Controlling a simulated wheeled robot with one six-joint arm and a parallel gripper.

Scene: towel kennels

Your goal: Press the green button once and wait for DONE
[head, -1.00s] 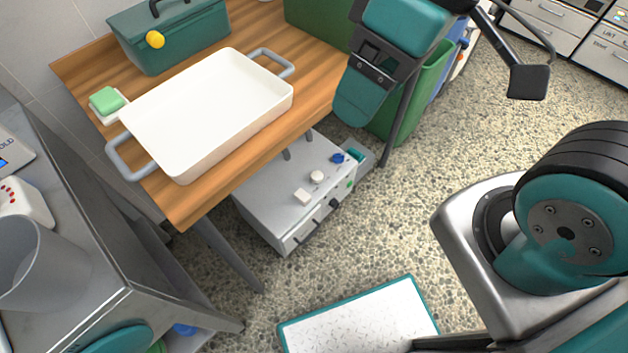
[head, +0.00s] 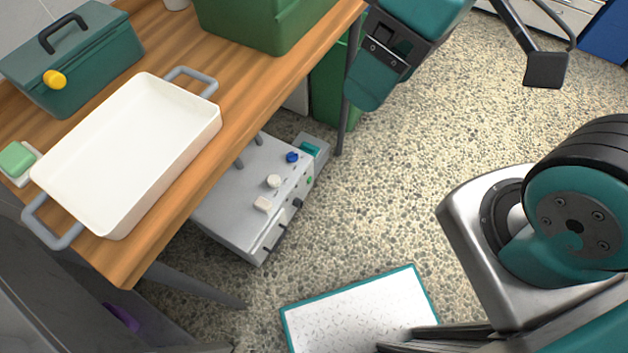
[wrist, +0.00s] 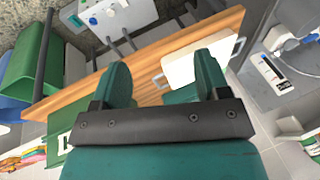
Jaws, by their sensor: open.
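A grey box-shaped machine (head: 235,205) stands on the floor under the wooden table. It carries a blue knob (head: 292,157), two pale knobs and black parts along its front. A small green button (head: 309,181) shows on its front face near the right end; a teal panel (head: 310,148) is just beyond. No DONE text is readable. My gripper (wrist: 163,82) is open and empty in the wrist view, its teal fingers apart. The machine also shows in the wrist view (wrist: 112,18), upper left.
The wooden table (head: 245,110) holds a white tray (head: 130,150), a green toolbox (head: 85,65), a green sponge (head: 16,158) and a green bin (head: 260,22). A table leg (head: 349,105) stands right of the machine. A teal-edged white mat (head: 360,315) lies in front. Pebbled floor is open to the right.

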